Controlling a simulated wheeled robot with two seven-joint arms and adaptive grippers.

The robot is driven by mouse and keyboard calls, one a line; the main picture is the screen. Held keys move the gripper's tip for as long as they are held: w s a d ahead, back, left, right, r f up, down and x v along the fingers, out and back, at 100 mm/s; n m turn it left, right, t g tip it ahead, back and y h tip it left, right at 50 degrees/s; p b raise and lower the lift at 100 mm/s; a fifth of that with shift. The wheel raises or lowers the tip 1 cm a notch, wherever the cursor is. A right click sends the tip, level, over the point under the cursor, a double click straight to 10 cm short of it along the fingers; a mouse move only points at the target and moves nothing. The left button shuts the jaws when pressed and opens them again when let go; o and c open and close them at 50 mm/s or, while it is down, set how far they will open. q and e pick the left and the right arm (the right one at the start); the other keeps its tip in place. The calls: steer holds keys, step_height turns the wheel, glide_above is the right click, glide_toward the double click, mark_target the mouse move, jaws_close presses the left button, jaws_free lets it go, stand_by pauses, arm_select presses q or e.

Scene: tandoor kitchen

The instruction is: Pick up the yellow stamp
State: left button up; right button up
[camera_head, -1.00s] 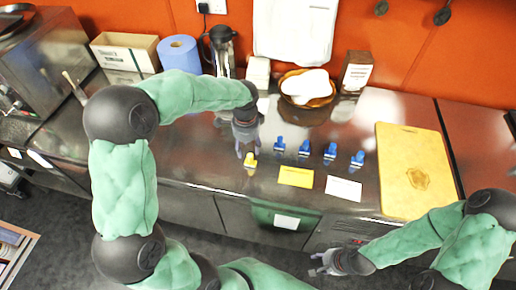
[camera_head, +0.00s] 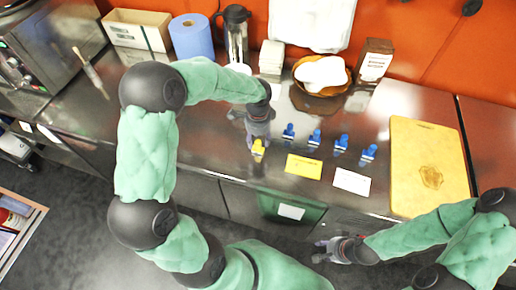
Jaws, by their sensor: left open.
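The yellow stamp (camera_head: 258,147) stands on the steel counter at the left end of a row with several blue stamps (camera_head: 314,138). My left gripper (camera_head: 254,138) is open and points down right at the yellow stamp, its fingers close to or around it; I cannot tell whether they touch it. My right gripper (camera_head: 322,251) is in front of the counter, low and away from the stamps; its fingers look spread with nothing between them.
A yellow card (camera_head: 304,167) and a white card (camera_head: 352,181) lie in front of the blue stamps. A yellow cutting board (camera_head: 428,165) is at right. Behind stand a basket (camera_head: 322,88), a dark jug (camera_head: 235,35), a blue paper roll (camera_head: 191,37) and a cardboard box (camera_head: 137,31).

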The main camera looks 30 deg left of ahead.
arm_select(q)
step_height(320, 180, down, 3)
steer(key=shift+r, duration=0.1)
jaws_close()
steer(key=shift+r, duration=0.15)
steer(key=shift+r, duration=0.25)
steer(key=r, duration=0.1)
steer(key=r+p, duration=0.1)
steer(key=r, duration=0.1)
steer(key=shift+s+d+r, duration=0.15)
steer(key=shift+d+r, duration=0.05)
steer(key=s+d+r+p, duration=0.2)
steer(key=s+d+r, duration=0.6)
steer(key=s+d, duration=0.1)
steer(key=shift+s+r, duration=0.4)
